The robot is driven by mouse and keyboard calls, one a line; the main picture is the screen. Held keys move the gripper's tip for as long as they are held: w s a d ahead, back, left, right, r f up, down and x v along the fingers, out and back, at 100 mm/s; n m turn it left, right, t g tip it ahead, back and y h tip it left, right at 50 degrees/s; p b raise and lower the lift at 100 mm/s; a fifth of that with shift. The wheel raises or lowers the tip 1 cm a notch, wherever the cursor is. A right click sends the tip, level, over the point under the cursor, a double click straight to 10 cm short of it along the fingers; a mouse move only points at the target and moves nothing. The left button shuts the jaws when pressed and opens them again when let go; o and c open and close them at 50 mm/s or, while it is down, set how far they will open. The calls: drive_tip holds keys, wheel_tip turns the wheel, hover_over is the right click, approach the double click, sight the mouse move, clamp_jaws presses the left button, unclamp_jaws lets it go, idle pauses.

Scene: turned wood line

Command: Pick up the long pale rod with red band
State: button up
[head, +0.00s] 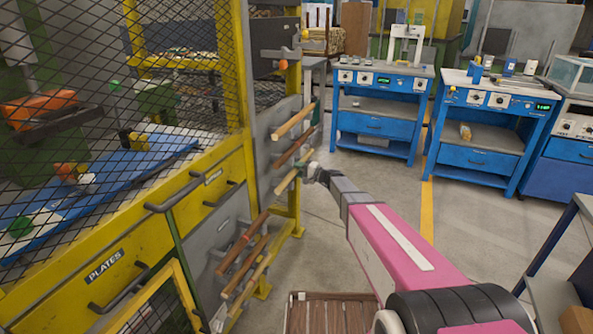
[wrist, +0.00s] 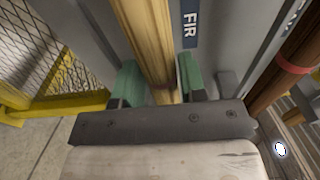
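A pale yellow wooden rod (wrist: 150,35) runs between the two green fingers of my gripper (wrist: 160,85) in the wrist view. In the head view my gripper (head: 306,171) is at the near end of the lowest pale rod (head: 287,180) in the upper group on the rack. The rod still lies in the rack. A darker brown rod (wrist: 280,85) with a red band stands to the right in the wrist view.
The grey rack panel holds another pale rod (head: 293,121) and a brown rod (head: 292,149) above, and several rods (head: 243,240) below. A FIR label (wrist: 190,30) is beside the rod. A yellow mesh cage (head: 180,70) stands left. A slatted wooden pallet (head: 325,312) lies below. Blue benches (head: 380,110) stand behind open floor.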

drive_tip(key=c, duration=0.7)
drive_tip(key=shift+o, duration=0.2)
drive_tip(key=shift+r, duration=0.1)
